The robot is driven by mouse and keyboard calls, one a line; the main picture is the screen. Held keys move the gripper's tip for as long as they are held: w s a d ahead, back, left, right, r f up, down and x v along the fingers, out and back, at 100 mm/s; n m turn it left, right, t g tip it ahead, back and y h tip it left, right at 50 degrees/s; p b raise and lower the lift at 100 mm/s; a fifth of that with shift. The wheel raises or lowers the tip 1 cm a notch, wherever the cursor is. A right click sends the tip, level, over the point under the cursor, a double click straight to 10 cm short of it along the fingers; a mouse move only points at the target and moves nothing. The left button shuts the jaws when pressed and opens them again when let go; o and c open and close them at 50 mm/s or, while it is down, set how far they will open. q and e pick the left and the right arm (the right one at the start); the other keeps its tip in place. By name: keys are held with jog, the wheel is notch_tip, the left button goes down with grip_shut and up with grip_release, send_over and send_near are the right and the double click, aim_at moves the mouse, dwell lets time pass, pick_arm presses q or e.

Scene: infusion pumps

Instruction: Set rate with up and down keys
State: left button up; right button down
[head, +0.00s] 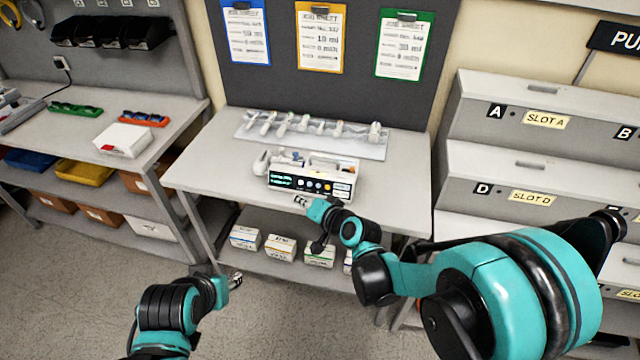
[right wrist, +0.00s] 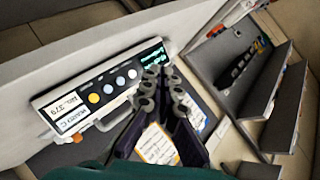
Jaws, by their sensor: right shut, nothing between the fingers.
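The infusion pump (head: 312,184) stands on the grey table. Its dark front has a screen with green text at the left, a row of coloured round keys in the middle and white labels at the right. My right gripper (head: 302,201) is shut and empty, just in front of the pump's lower edge near the screen. Its fingertips (right wrist: 161,74) overlap the screen end in the wrist view; contact cannot be told. My left gripper (head: 236,281) is low, away from the pump.
A clear tray (head: 240,133) with several syringes lies behind the pump. Three clipboards, blue (head: 246,35), orange (head: 320,38) and green (head: 403,45), hang on the back board. Small boxes (head: 281,247) stand on the lower shelf. Slotted cabinets (head: 540,130) stand at the right.

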aim_at(309, 189)
jog(key=shift+w+f, duration=0.1)
dwell(0.3)
jog(key=shift+w+d+f+b, duration=0.4)
jog(key=shift+w+f+b, duration=0.15)
jog(key=shift+w, duration=0.7)
jog(key=shift+w+d+f+b, duration=0.45)
jog(key=shift+w+f, duration=0.15)
jog(key=shift+w, duration=0.6)
jog(key=shift+w+d+f+b, duration=0.4)
jog(key=shift+w+f+b, duration=0.15)
jog(key=shift+w, duration=0.7)
jog(key=shift+w+f, duration=0.1)
jog(key=shift+f, duration=0.05)
jog(key=shift+w+d, duration=0.1)
jog(key=shift+w, duration=0.15)
jog(key=shift+w+d+f+b, duration=0.1)
jog(key=shift+w+f+b, duration=0.1)
jog(key=shift+w+b, duration=0.15)
jog(key=shift+s, duration=0.15)
jog(key=shift+s+a+r, duration=0.2)
jog(key=shift+s+r, duration=0.15)
jog(key=shift+s, duration=0.2)
jog(key=shift+s, duration=0.1)
